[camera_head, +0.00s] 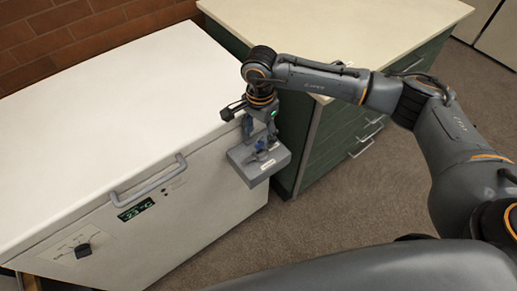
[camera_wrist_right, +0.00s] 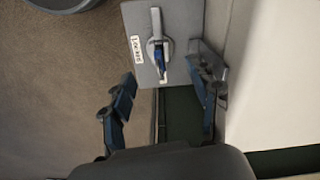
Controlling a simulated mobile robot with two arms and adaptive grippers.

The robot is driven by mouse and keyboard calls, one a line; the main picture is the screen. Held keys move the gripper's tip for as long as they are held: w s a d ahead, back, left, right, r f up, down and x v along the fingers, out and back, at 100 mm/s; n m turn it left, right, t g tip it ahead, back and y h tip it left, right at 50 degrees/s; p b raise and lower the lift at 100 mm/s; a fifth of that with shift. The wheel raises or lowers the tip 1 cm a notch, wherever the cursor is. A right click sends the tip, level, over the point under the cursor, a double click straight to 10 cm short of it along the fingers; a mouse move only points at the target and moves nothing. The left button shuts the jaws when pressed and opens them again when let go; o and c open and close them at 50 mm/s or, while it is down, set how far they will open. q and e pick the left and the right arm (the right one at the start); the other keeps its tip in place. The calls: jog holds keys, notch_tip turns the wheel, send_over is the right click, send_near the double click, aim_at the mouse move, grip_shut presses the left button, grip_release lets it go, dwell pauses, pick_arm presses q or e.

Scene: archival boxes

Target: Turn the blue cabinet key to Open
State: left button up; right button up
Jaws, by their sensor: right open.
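The blue key (camera_head: 262,155) is on a grey lock box (camera_head: 270,169) mounted at the right front of a white chest cabinet (camera_head: 190,200). My right gripper (camera_head: 259,134) is just above the box in the head view. In the wrist view its fingers (camera_wrist_right: 160,84) are open and spread, with the key ahead between them, not gripped. My left gripper is out of view.
A green drawer unit (camera_head: 345,130) with a cream top (camera_head: 350,35) stands to the right. Carpeted floor (camera_head: 330,205) lies open in front.

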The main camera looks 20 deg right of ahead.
jog(key=shift+r+p, duration=1.25)
jog(key=shift+r, duration=1.5)
